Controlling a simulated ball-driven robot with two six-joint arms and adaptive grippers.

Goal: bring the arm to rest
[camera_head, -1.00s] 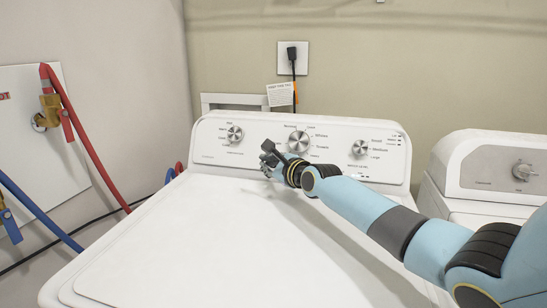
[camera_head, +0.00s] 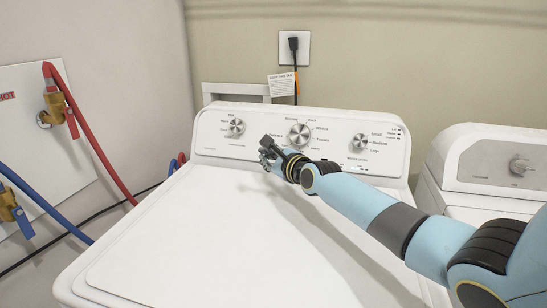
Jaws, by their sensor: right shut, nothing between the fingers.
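My right arm comes in from the right in light blue and dark grey. Its right gripper (camera_head: 266,156) is small in the view, shut and empty. It is over the back part of the white washer lid (camera_head: 200,235), in front of the control panel (camera_head: 210,150) and just below the middle knob (camera_head: 299,134). I cannot tell whether it touches the panel. The arm casts a shadow on the lid. My left gripper is not in view.
A second white machine (camera_head: 470,190) stands at the right. Red hose (camera_head: 95,140) and blue hose (camera_head: 45,205) hang at the left wall. A plug in an outlet (camera_head: 295,48) is on the back wall. The lid's front and left are clear.

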